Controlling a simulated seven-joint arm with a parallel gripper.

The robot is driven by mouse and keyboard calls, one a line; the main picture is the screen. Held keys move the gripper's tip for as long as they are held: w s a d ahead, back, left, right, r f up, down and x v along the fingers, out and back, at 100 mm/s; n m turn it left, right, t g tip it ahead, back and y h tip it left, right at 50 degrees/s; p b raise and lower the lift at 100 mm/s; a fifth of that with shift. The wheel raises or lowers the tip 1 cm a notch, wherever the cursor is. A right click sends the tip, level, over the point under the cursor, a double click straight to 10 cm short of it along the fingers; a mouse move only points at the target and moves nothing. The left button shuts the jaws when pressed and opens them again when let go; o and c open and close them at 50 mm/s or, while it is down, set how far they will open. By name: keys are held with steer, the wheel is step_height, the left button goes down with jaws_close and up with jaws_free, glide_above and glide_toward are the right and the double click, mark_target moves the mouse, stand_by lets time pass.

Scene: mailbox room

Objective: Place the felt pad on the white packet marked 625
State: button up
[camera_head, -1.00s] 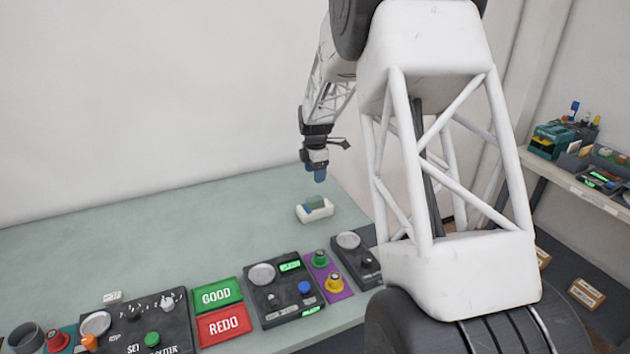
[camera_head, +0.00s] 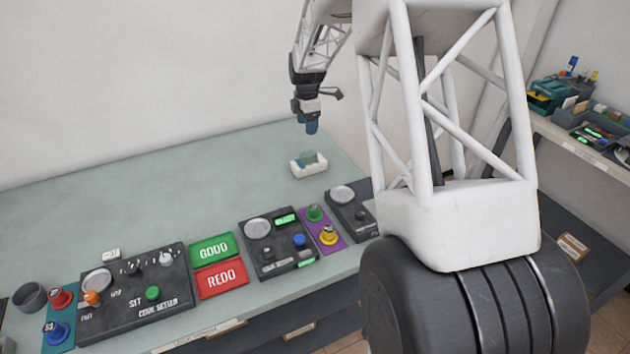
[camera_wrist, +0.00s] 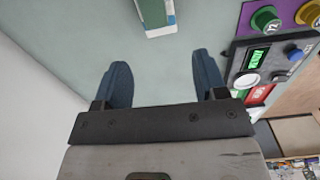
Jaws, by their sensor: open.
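A white packet-like block (camera_head: 309,170) lies on the pale green table, with a small teal-green piece (camera_head: 308,157) resting in or on it, which looks like the felt pad. No 625 mark is readable on the white block. In the wrist view the white block (camera_wrist: 160,31) and the green piece (camera_wrist: 154,12) are cut off by the top edge, ahead of the fingers. My gripper (camera_head: 311,128) hangs above and slightly behind them, pointing down. In the wrist view my gripper (camera_wrist: 162,75) has its two blue fingers wide apart, with only bare table between them.
In front stand a control panel with a dial (camera_head: 272,240), a purple strip with green and yellow knobs (camera_head: 325,233), GOOD (camera_head: 212,248) and REDO (camera_head: 221,279) trays, and a larger panel (camera_head: 135,292). The table's left and back are clear.

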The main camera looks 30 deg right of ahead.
steer(key=s+a+r+m, duration=0.3)
steer(key=s+a+r, duration=0.15)
steer(key=s, duration=0.25)
steer(key=s+a+r+m+t, duration=0.1)
steer(key=s+a+r+m, duration=0.1)
steer(key=s+a+r, duration=0.4)
steer(key=s+a+r+m, duration=0.2)
steer(key=s+r+m, duration=0.1)
steer(key=s, duration=0.5)
steer(key=s+a+m, duration=0.2)
steer(key=s+m, duration=0.1)
steer(key=s, duration=0.6)
steer(key=s+a+m+t, duration=0.1)
steer(key=s+a+m, duration=0.2)
steer(key=s, duration=0.6)
steer(key=s+a+m, duration=0.2)
steer(key=s+m, duration=0.1)
steer(key=s, duration=0.6)
steer(key=shift+s+a+m+t, duration=0.15)
steer(key=shift+s+m+t, duration=0.15)
steer(key=shift+m, duration=0.1)
